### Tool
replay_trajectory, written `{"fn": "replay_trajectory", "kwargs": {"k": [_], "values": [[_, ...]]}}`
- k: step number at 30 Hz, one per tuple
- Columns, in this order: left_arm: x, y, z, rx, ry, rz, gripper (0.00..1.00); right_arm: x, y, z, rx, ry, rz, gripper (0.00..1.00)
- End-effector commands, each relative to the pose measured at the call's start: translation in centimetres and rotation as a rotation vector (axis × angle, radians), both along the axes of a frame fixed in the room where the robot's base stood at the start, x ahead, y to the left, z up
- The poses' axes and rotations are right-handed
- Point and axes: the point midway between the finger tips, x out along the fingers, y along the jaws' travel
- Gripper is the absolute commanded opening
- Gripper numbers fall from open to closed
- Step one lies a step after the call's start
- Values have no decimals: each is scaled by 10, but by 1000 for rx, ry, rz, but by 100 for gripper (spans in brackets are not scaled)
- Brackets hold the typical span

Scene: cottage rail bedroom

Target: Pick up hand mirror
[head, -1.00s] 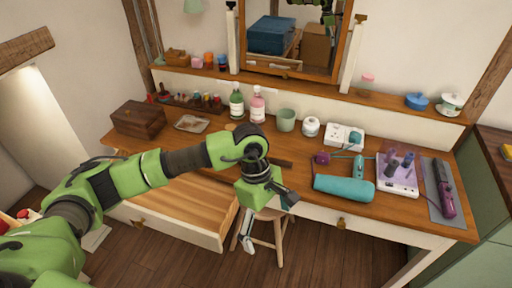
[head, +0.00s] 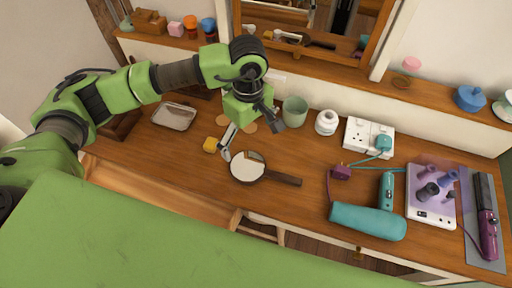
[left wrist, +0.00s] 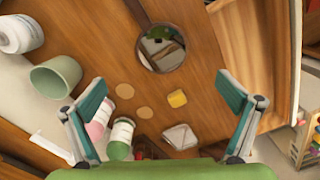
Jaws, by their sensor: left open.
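The hand mirror (head: 247,167) lies flat on the wooden dressing table, its round glass at the left and its dark wooden handle pointing right. In the left wrist view the mirror (left wrist: 162,50) is at the top centre, its handle running off the top edge. My left gripper (head: 253,139) is open and empty above the table, just behind the mirror's round head in the head view. In the left wrist view its spread fingers (left wrist: 163,93) stand either side, with the mirror beyond them. My right gripper is not in view.
A yellow block (head: 211,145) lies left of the mirror. A green cup (head: 294,111), white jar (head: 326,122) and power strip (head: 369,137) stand behind. A teal hair dryer (head: 370,219) lies to the right. A glass dish (head: 174,116) is at the left.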

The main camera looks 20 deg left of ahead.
Motion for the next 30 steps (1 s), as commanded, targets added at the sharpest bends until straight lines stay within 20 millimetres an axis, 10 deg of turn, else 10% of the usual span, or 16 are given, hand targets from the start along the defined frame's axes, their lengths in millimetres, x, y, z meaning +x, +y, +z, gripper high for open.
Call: {"fn": "replay_trajectory", "kwargs": {"k": [9,30], "values": [[-2,0,-45,0,7,2,100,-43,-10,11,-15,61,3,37],[-7,1,-131,0,4,1,100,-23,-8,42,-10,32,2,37]]}}
